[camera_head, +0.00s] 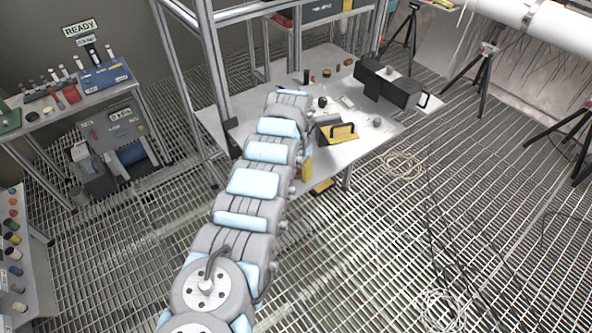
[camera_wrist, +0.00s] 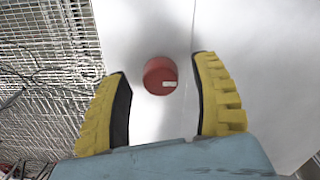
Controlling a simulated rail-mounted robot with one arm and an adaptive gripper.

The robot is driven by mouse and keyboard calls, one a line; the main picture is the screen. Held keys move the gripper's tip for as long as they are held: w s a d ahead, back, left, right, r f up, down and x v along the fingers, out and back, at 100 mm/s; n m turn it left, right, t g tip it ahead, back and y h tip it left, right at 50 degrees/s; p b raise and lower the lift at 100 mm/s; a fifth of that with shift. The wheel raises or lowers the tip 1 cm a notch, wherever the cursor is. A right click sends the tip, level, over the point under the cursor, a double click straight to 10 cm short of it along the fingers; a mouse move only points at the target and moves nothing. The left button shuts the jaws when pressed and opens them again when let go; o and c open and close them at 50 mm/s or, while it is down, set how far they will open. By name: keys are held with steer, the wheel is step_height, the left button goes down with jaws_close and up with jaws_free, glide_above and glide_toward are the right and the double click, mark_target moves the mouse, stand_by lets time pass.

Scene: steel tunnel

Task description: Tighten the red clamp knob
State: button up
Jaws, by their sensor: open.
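The red clamp knob (camera_wrist: 160,76) is in the upper middle of the wrist view. It is round, with a short white mark on its face, in front of a pale flat surface (camera_wrist: 240,35). My gripper (camera_wrist: 160,66) is open, its yellow, black-lined fingers on the left and right of the knob. A gap shows between each finger and the knob, and nothing is held. How far the fingertips are from the knob in depth is hard to tell. In the head view my arm reaches to the workbench (camera_head: 375,130); I cannot pick out the red knob there.
On the bench are a black case (camera_head: 390,85), a yellow block with a black handle (camera_head: 343,132) and several small parts. A metal frame post (camera_head: 213,75) stands left of my arm. Cables (camera_head: 403,167) lie on the grated floor, and tripods (camera_head: 480,75) stand at the right.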

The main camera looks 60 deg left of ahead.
jaws_close()
steer(key=shift+m, duration=0.3)
steer(key=m, duration=0.5)
steer(key=shift+m+p, duration=0.3)
steer(key=shift+p, duration=0.1)
steer(key=m, duration=0.6)
steer(key=shift+a, duration=0.1)
steer(key=m+b, duration=0.1)
steer(key=m, duration=0.5)
steer(key=shift+m, duration=0.3)
steer(key=m, duration=0.6)
steer(key=shift+b, duration=0.35)
steer(key=shift+m, duration=0.3)
